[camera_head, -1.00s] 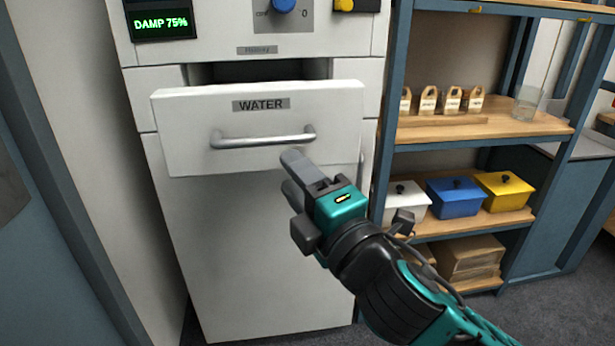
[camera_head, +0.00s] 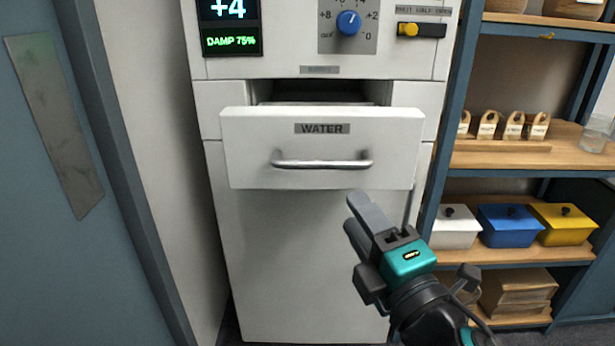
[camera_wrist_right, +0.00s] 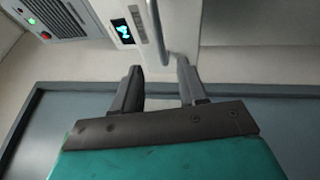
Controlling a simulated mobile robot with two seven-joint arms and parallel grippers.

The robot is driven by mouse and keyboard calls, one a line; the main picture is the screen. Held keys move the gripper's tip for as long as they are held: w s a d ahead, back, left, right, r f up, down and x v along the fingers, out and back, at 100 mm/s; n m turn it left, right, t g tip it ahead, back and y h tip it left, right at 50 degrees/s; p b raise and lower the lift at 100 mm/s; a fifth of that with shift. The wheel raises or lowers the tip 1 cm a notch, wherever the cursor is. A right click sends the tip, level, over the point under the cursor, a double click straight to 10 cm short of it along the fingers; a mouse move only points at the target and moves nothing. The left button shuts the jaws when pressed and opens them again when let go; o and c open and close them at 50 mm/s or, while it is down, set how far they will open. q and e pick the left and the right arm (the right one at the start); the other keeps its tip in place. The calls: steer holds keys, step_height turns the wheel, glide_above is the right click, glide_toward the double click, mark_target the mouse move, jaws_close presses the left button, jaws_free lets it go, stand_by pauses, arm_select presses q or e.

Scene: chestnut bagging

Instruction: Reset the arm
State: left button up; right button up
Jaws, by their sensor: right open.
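My right gripper (camera_head: 359,217) is in front of the white cabinet, just below and to the right of the WATER drawer's handle (camera_head: 322,164). It is open and empty, apart from the handle as far as I can tell. In the right wrist view its two fingers (camera_wrist_right: 163,88) stand apart with nothing between them. The WATER drawer (camera_head: 250,150) is pulled partly out, with a dark gap above its front. My left gripper is not in view.
A display (camera_head: 228,26) reads +4 and DAMP 75%. A blue knob (camera_head: 348,22) and a yellow switch (camera_head: 409,29) are on the panel. The shelf at right holds small labelled bags (camera_head: 513,126), a glass (camera_head: 596,134), and white (camera_head: 454,232), blue (camera_head: 509,231) and yellow (camera_head: 563,229) lidded boxes.

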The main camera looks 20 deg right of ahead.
step_height(320, 180, down, 19)
steer(key=m+g, duration=0.5)
steer(key=m, duration=0.4)
steer(key=s+f+m+g, duration=0.2)
steer(key=s+f+m, duration=0.2)
steer(key=f, duration=0.3)
steer(key=s+f+m+g+p, duration=0.1)
steer(key=s+f+m+g, duration=0.1)
steer(key=s+f+m, duration=0.2)
step_height(320, 180, down, 4)
steer(key=shift+s+d+r+m, duration=0.2)
steer(key=shift+s+d+m, duration=0.1)
steer(key=shift+s, duration=0.3)
steer(key=shift+w, duration=0.1)
